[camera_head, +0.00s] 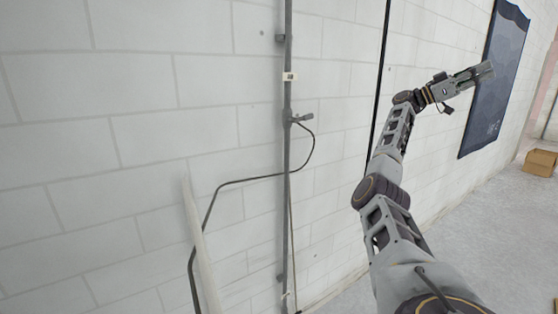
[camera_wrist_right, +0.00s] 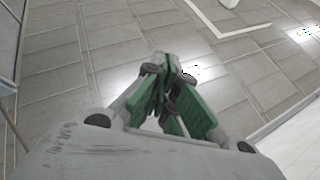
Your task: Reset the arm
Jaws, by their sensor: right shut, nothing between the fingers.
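My right arm reaches up from the lower right of the head view, with its gripper (camera_head: 483,72) raised at the upper right. In that view the gripper overlaps the dark blue wall panel; I cannot tell how far apart they are. In the right wrist view the gripper (camera_wrist_right: 168,70) shows its green-padded fingers drawn together with nothing held between them. Grey floor tiles lie beyond the fingers. My left gripper is in neither view.
A white block wall (camera_head: 130,80) fills much of the head view. A grey vertical pipe (camera_head: 287,200) with a valve and a black hose (camera_head: 245,182) runs down it. The dark blue panel (camera_head: 490,110) hangs at right. A cardboard box (camera_head: 540,162) sits on the floor at far right.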

